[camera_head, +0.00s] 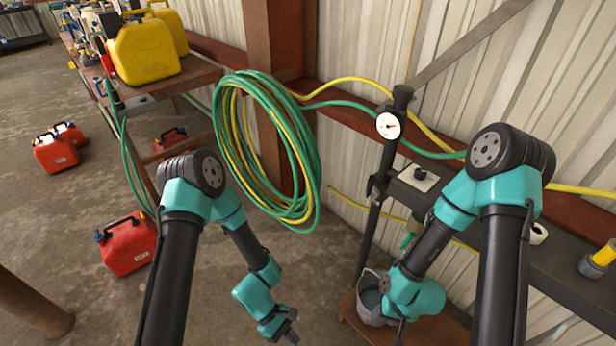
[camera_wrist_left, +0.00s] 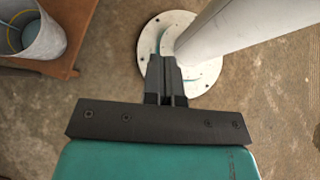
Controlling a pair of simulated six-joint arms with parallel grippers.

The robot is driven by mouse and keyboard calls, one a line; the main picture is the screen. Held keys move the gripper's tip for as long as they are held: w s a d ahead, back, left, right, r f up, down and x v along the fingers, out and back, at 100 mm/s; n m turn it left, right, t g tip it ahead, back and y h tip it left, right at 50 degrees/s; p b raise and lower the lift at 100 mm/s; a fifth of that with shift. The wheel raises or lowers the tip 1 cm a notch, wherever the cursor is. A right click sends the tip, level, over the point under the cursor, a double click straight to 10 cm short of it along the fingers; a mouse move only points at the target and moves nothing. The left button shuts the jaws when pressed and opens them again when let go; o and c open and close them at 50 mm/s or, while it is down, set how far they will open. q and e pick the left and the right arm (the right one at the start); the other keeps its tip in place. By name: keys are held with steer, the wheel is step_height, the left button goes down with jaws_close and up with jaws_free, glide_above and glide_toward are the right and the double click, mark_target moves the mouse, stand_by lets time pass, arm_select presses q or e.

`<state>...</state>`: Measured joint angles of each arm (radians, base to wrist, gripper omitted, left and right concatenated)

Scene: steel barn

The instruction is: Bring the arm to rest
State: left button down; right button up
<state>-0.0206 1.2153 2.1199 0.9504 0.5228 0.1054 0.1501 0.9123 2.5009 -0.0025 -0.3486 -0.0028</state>
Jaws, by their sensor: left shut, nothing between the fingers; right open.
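My left gripper (camera_head: 288,332) hangs low over the concrete floor in the head view, with nothing in it. In the left wrist view its fingers (camera_wrist_left: 167,70) are together and empty, above the white round base plate of my own column. My right arm reaches down at the right of the head view. Its gripper (camera_head: 400,335) is at the bottom edge beside the grey bucket (camera_head: 372,310), mostly hidden by the wrist. It is open, and I see nothing held in it.
The bucket stands on a low wooden stand (camera_head: 350,320); the bucket also shows in the left wrist view (camera_wrist_left: 30,45). A coiled green and yellow hose (camera_head: 300,190) hangs on the post. A gauge (camera_head: 388,125) is on a stand. A red can (camera_head: 128,243) stands on the floor.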

arm_select(q)
steer(key=w+a+r+m+t+y, duration=0.1)
steer(key=w+a+m+t+y, duration=0.1)
steer(key=a, duration=0.7)
steer(key=w+a+r+m+t+y, duration=0.1)
steer(key=w+a+m+t+y, duration=0.1)
steer(key=a+m+t, duration=0.3)
steer(key=a+m, duration=0.2)
steer(key=a, duration=0.2)
steer(key=shift+w+r+y, duration=0.3)
steer(key=shift+w+y, duration=0.1)
